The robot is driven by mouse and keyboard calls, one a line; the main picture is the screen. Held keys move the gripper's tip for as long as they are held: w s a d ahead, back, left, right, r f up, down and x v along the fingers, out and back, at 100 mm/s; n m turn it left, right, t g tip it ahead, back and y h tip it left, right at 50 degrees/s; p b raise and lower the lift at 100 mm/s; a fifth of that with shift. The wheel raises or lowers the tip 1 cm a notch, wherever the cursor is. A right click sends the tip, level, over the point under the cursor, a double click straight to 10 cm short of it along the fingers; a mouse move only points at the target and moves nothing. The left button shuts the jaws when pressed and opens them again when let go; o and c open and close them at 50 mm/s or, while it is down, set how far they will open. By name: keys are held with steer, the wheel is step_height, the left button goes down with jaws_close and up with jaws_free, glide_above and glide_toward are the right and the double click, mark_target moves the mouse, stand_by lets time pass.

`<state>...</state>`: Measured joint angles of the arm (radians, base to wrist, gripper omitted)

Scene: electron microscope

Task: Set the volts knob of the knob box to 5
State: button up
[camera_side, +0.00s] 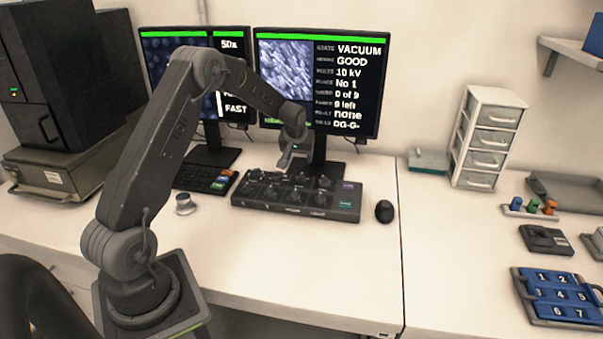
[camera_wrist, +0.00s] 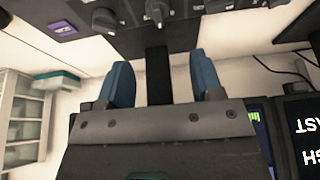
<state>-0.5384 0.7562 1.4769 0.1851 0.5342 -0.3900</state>
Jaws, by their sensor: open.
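The knob box (camera_side: 330,211) is a long dark box on the white desk, with several knobs and small purple and green labels at its right end. The knob markings are too small to read, so I cannot tell which one is volts. My gripper (camera_side: 286,161) hangs over the back of the box. In the wrist view my gripper (camera_wrist: 160,82) shows two blue fingers, open with nothing between them. The knob box (camera_wrist: 95,45) is at the top of that view, with several knobs beyond the fingertips. The right monitor (camera_side: 318,82) reads 10 kV.
The left monitor (camera_side: 195,80) stands behind the box. A keyboard (camera_side: 205,180) and a small silver knob-like object (camera_side: 185,204) lie left of the box. A black mouse (camera_side: 384,211) lies to its right. The desk in front of the box is clear.

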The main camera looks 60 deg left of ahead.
mark_target(301, 174)
steer(key=x, duration=0.9)
steer(key=shift+w+a+f, duration=0.1)
steer(key=shift+f, duration=0.2)
steer(key=c, duration=0.9)
